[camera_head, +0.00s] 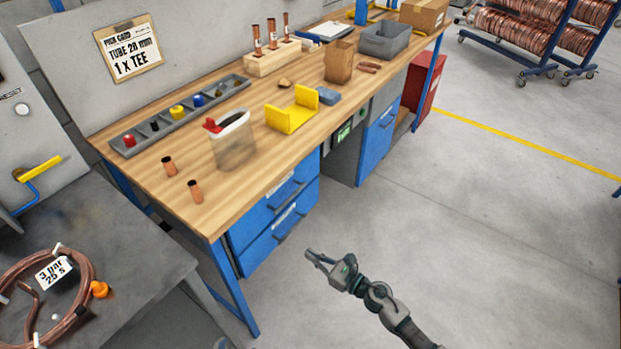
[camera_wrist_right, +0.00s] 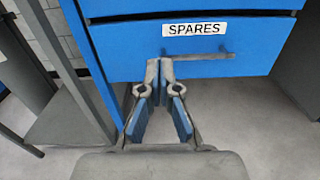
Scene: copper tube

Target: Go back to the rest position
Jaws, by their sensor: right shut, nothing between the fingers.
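My right gripper (camera_head: 313,257) is in the head view, in the air in front of the workbench, below the level of its top. Its arm comes in from the lower right. In the right wrist view its fingertips (camera_wrist_right: 160,66) meet and the gripper is shut with nothing in it. Behind the fingers is a blue drawer (camera_wrist_right: 120,52) with a SPARES label and a bar handle. The fingertips overlap the left end of the handle in the picture; I cannot tell the gap, but the head view shows the gripper apart from the drawers. My left gripper is not in view.
The wooden workbench (camera_head: 240,190) carries two copper pieces, a clear container (camera_head: 234,142), a yellow holder (camera_head: 293,112) and a grey parts tray (camera_head: 180,117). A grey table (camera_head: 130,268) with a copper coil (camera_head: 88,268) stands at lower left. The floor (camera_head: 480,230) to the right is clear.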

